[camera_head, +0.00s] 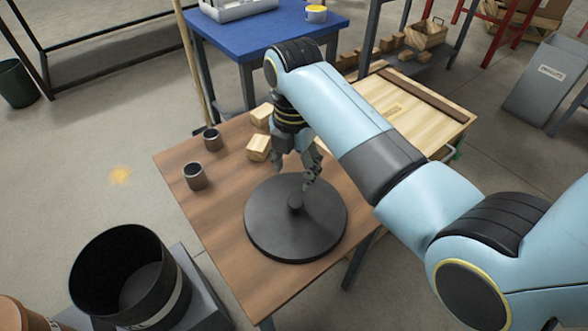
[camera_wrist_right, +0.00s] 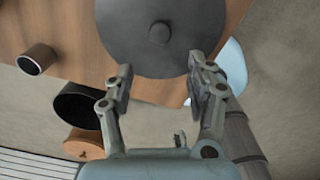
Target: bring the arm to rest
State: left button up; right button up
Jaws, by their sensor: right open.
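My right arm reaches in from the right in the head view, and its gripper (camera_head: 296,168) hangs above the wooden table, over the far side of a round black disc with a central knob (camera_head: 290,235). In the right wrist view the gripper (camera_wrist_right: 160,85) is open, with nothing between its fingers. The black disc (camera_wrist_right: 150,50) lies beyond the fingertips there; whether they touch it I cannot tell. My left gripper is not in view.
The wooden table (camera_head: 225,215) also holds two dark metal cups (camera_head: 195,176) and wooden blocks (camera_head: 258,148) left of the gripper. A blue table (camera_head: 265,30) stands behind. A large black bin (camera_head: 130,275) stands at the lower left. The table's left front is clear.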

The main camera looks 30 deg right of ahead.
dwell(0.3)
jog(key=s+d+r+m+t, duration=0.1)
jog(key=s+d+r+m, duration=0.15)
jog(key=s+m, duration=0.5)
jog(key=s+d+r+m+t, duration=0.1)
jog(key=s+r+m, duration=0.3)
jog(key=s+m, duration=0.35)
jog(key=s+d+r+m+t, duration=0.1)
jog(key=s+d+r+m, duration=0.15)
jog(key=s+m, duration=0.45)
notch_tip(320, 180, down, 27)
jog(key=s+d+m+g, duration=0.1)
jog(key=s+d, duration=0.1)
jog(key=s+d+f+g, duration=0.1)
jog(key=s+f, duration=1.3)
jog(key=s, duration=0.3)
jog(key=shift+s+d+f+m+h+b, duration=0.15)
jog(key=shift+f+m+h+b, duration=0.15)
jog(key=shift+f+h+b, duration=0.1)
